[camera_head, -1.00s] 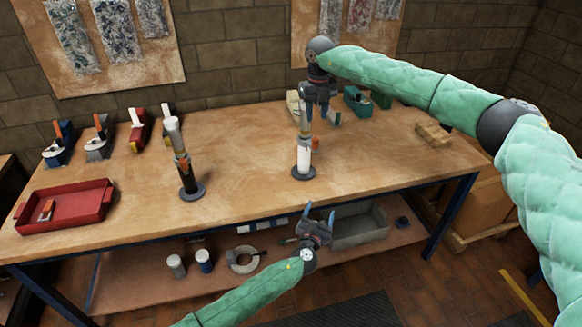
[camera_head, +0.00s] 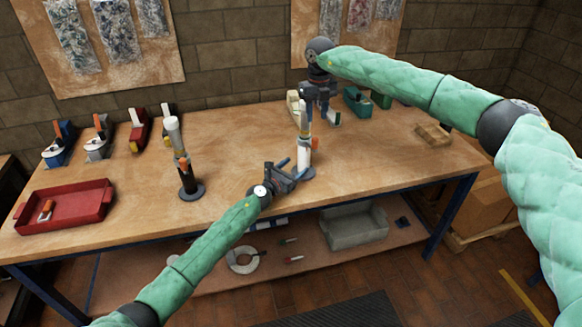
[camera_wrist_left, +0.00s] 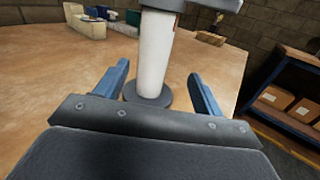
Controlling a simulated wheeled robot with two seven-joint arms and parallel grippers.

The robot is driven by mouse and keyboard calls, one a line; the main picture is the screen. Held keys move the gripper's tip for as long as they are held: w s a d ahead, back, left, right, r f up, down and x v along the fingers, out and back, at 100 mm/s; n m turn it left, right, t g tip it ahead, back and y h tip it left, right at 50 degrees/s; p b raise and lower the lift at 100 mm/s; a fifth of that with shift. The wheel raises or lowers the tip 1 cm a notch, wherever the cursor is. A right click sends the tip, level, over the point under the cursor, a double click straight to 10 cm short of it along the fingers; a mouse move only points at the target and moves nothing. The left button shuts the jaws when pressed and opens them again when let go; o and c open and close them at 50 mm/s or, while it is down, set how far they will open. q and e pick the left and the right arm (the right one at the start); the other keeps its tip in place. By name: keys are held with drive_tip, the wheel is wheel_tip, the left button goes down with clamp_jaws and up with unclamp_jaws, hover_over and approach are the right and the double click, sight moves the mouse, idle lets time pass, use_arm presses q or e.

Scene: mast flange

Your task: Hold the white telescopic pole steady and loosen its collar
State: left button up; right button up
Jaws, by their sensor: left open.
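The white telescopic pole (camera_head: 304,152) stands upright on a dark round foot on the workbench, right of centre. Its collar has an orange lever (camera_head: 314,143). My left gripper (camera_head: 291,170) is low in front of the pole. In the left wrist view its blue fingers are spread wide, and the pole's white lower tube (camera_wrist_left: 155,52) shows between and beyond their tips. I see no finger touching it. My right gripper (camera_head: 316,97) is at the pole's upper end, pointing down; its fingers are too small and overlapped to tell whether they are shut.
A second pole (camera_head: 188,175) with a dark lower tube stands to the left. A red tray (camera_head: 65,205) and several tape dispensers are at the left and back. A wooden block (camera_head: 433,134) lies at right. The shelf below holds a grey bin (camera_head: 353,230).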

sight(300, 159)
use_arm(q)
drive_tip(key=shift+w+a+r, duration=0.15)
drive_tip(key=shift+w+a, duration=0.2)
drive_tip(key=shift+a, duration=0.1)
drive_tip(key=shift+w+d, duration=0.15)
drive_tip(key=shift+w, duration=0.1)
drive_tip(key=shift+x, duration=3.5)
drive_tip(key=shift+c, duration=0.4)
